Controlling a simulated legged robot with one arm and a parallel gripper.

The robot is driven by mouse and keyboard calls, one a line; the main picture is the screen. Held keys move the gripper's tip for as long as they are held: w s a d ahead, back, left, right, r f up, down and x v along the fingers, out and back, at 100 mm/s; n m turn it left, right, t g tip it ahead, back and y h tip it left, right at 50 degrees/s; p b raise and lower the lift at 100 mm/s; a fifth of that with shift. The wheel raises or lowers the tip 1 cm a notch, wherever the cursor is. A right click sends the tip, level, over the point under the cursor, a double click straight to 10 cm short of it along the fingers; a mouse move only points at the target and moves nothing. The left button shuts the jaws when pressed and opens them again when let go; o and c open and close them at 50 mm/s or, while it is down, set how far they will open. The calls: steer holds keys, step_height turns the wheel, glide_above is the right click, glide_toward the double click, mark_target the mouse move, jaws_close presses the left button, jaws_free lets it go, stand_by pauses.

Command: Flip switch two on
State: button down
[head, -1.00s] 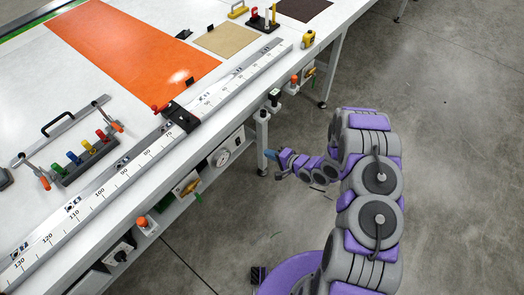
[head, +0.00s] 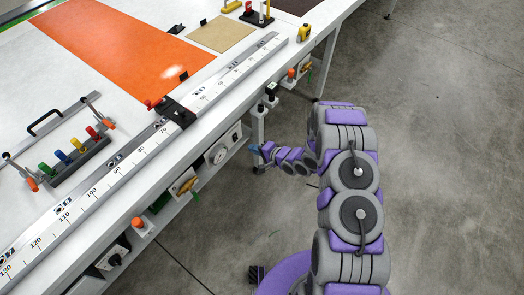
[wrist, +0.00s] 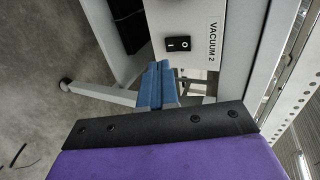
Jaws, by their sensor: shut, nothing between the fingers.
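Which side is pressed in is hard to tell. My gripper (wrist: 157,82) has blue fingers, shut together and empty, just below and left of the switch, seemingly apart from it. In the head view my gripper (head: 256,149) is low beside the table's edge, near a table leg. The switch cannot be made out in the head view.
The long white table (head: 100,110) carries a metal ruler (head: 100,190) along its near edge. A gauge (head: 218,154), an orange button (head: 138,223) and other controls line its side. A grey leg (wrist: 95,92) stands left of my fingers. The floor on the right is clear.

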mark_target(236, 138)
steer(key=w+a, duration=0.2)
steer(key=w+a+f+b, duration=0.1)
steer(key=w+a, duration=0.2)
steer(key=shift+a+f, duration=0.1)
steer(key=shift+a, duration=0.05)
steer(key=shift+r, duration=0.4)
stand_by(0.4)
steer(key=shift+a+f, duration=0.1)
steer(key=shift+a, duration=0.1)
